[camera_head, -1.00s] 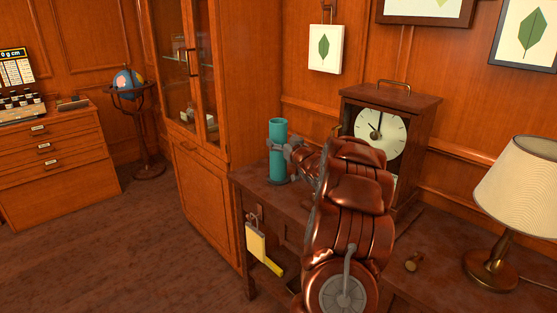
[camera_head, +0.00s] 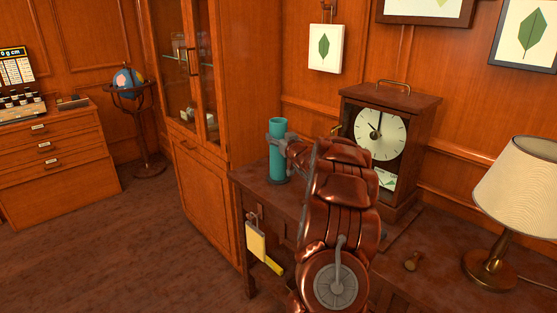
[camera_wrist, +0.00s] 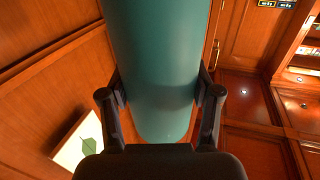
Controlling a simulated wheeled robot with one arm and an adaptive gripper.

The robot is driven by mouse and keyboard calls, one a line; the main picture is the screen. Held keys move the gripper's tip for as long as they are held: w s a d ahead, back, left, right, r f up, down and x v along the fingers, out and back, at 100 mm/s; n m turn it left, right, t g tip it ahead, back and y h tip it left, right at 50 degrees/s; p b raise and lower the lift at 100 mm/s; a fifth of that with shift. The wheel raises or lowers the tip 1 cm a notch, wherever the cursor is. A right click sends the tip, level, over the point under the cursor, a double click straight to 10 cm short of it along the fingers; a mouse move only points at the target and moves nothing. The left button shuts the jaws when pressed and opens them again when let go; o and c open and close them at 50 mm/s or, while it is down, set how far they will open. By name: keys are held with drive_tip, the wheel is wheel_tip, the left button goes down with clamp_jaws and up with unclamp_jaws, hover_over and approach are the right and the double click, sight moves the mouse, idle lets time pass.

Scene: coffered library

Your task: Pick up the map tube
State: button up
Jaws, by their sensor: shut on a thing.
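The map tube (camera_head: 277,150) is a teal cylinder standing upright at the left end of the dark desk in the head view. In the wrist view the tube (camera_wrist: 158,65) fills the middle of the picture between the two dark fingers. My gripper (camera_wrist: 160,97) is shut on the tube, with one finger against each side. I cannot tell whether the tube's foot touches the desk.
A wooden clock (camera_head: 384,142) stands close to the right of my arm. A glass-door cabinet (camera_head: 238,85) rises just left of the tube.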

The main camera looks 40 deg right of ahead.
clamp_jaws()
